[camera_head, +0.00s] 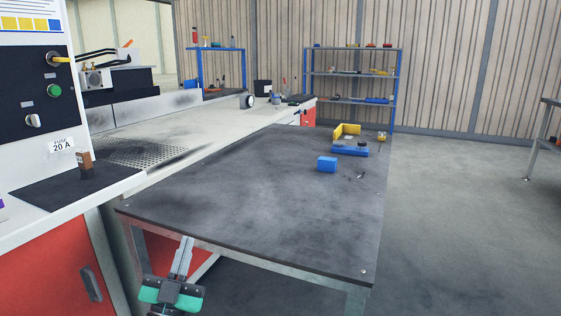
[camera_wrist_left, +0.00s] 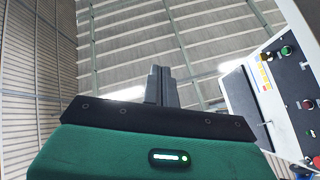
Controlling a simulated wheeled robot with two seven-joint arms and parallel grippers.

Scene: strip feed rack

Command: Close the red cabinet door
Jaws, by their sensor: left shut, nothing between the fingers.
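The red cabinet door (camera_head: 45,275) shows at the lower left of the head view, under the white bench. Its dark handle (camera_head: 91,284) is near its right edge. The picture cuts off its lower and left parts, and I cannot tell whether it stands ajar. My left gripper (camera_head: 187,241) is at the bottom of the head view, right of the door and apart from it, by the front edge of the dark table. Its fingers point up and are shut and empty, as the left wrist view (camera_wrist_left: 158,70) also shows. My right gripper is not in view.
The dark table (camera_head: 270,205) fills the middle, with a blue block (camera_head: 327,164) and small parts at its far end. Another red panel (camera_head: 190,262) shows under it. The white bench (camera_head: 190,130) carries a control panel (camera_head: 40,95). Open floor (camera_head: 460,220) lies right.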

